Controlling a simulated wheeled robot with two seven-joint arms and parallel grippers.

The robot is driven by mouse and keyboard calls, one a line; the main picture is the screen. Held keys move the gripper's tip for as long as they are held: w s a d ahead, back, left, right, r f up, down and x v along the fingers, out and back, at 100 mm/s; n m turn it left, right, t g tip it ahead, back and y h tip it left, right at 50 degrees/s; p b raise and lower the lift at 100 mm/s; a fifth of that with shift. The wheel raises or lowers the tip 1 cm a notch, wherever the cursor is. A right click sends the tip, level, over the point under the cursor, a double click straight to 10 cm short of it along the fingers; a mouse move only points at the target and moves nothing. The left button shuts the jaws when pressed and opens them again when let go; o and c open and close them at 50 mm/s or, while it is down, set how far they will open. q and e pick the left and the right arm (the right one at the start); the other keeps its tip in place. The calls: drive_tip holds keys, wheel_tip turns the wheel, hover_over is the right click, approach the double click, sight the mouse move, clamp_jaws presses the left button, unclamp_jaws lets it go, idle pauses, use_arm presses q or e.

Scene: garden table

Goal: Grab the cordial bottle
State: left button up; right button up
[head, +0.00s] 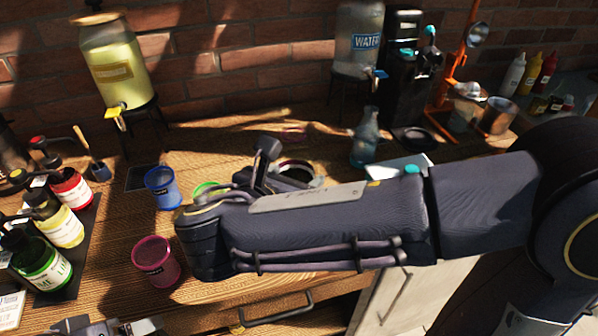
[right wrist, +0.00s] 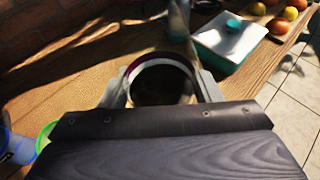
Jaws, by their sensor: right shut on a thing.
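My right gripper (right wrist: 163,92) is shut on a round dark vessel (right wrist: 162,84) with a pale and purple rim, seen from above between the fingers. In the head view my right arm hides most of this gripper, and the vessel's rim (head: 297,168) shows just behind it. A clear bluish glass bottle (head: 365,140) stands upright on the table, apart and to the right. Pump bottles with red (head: 72,187), yellow (head: 62,226) and green (head: 42,262) contents stand at the left. I cannot tell which is the cordial bottle. My left gripper (head: 108,327) shows only partly at the bottom edge.
A blue cup (head: 163,187) and a pink cup (head: 155,260) stand left of my right arm. A yellow drink dispenser (head: 115,65) and a water dispenser (head: 359,40) stand at the back by the brick wall. A white and teal box (right wrist: 230,42) lies beyond the right gripper.

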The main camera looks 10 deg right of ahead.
drive_tip(key=d+v, duration=0.1)
drive_tip(key=v, duration=0.6)
drive_tip(key=shift+s, duration=0.4)
